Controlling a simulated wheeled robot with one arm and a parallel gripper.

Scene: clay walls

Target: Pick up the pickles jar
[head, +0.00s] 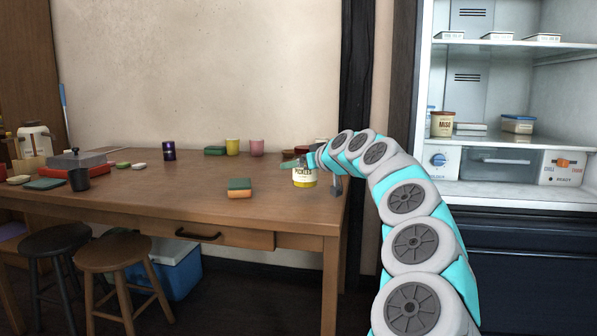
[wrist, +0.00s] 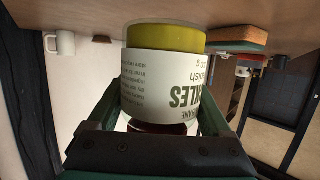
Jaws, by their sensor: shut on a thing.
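The pickles jar (head: 304,178) has a white label with dark lettering and a yellow-green lower part. It is near the right end of the wooden table (head: 190,203). My gripper (head: 302,163) reaches it from the right and is shut on its upper part. In the wrist view, which is upside down, the jar (wrist: 165,75) sits between my two dark green fingers, its label reading inverted. The jar looks upright. I cannot tell whether its base touches the table.
A green and orange sponge (head: 240,187) lies left of the jar. Two stools (head: 115,252) are at the table's front left. An open fridge (head: 510,110) is at right.

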